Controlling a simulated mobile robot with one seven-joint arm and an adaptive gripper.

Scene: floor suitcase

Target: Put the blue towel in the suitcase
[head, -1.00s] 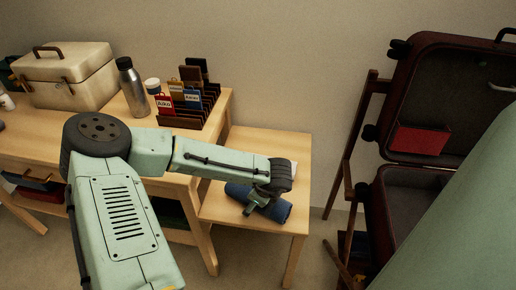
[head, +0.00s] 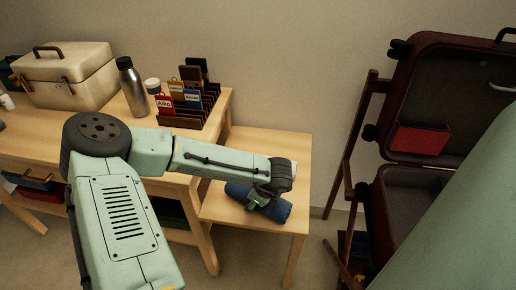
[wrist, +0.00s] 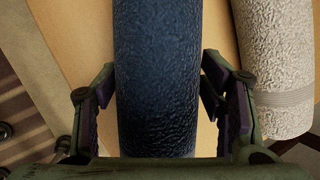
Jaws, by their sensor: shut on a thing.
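The blue towel (head: 280,211) is rolled up and lies on the low wooden side table. In the wrist view the blue towel (wrist: 157,75) runs lengthwise between the two fingers. My gripper (head: 258,201) is shut on it, one finger on each side, as the wrist view also shows (wrist: 158,105). The suitcase (head: 377,218) stands open at the right on a wooden stand, with its dark red lid raised. The right part of the suitcase is hidden behind a pale green part of my body.
A rolled whitish towel (wrist: 275,65) lies beside the blue one. A larger table at the left holds a cream case (head: 68,78), a steel bottle (head: 132,88) and a rack of labelled folders (head: 190,103). A red pocket (head: 420,139) is in the suitcase lid.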

